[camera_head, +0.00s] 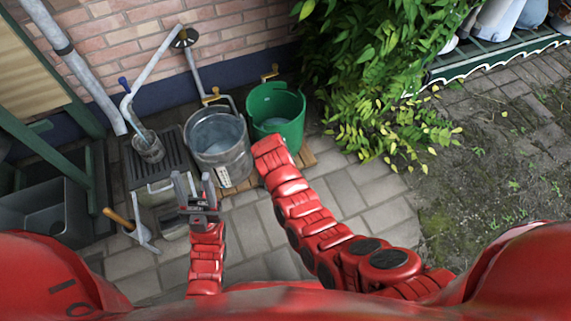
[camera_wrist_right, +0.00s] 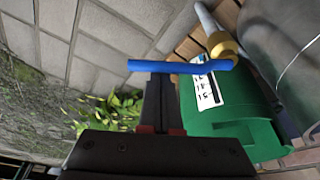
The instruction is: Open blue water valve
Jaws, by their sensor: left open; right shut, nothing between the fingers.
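A blue valve handle (camera_wrist_right: 180,67) shows in the right wrist view. My left gripper (camera_head: 197,190) is open and empty, in front of the metal bucket (camera_head: 225,165).
The green bucket also shows beside the fingers in the wrist view (camera_wrist_right: 235,125). A small metal can (camera_head: 149,149) stands on a dark ribbed top at the left. A wooden-handled tool (camera_head: 130,224) is at the lower left. Leafy plants (camera_head: 370,70) hang at the right; paving there is clear.

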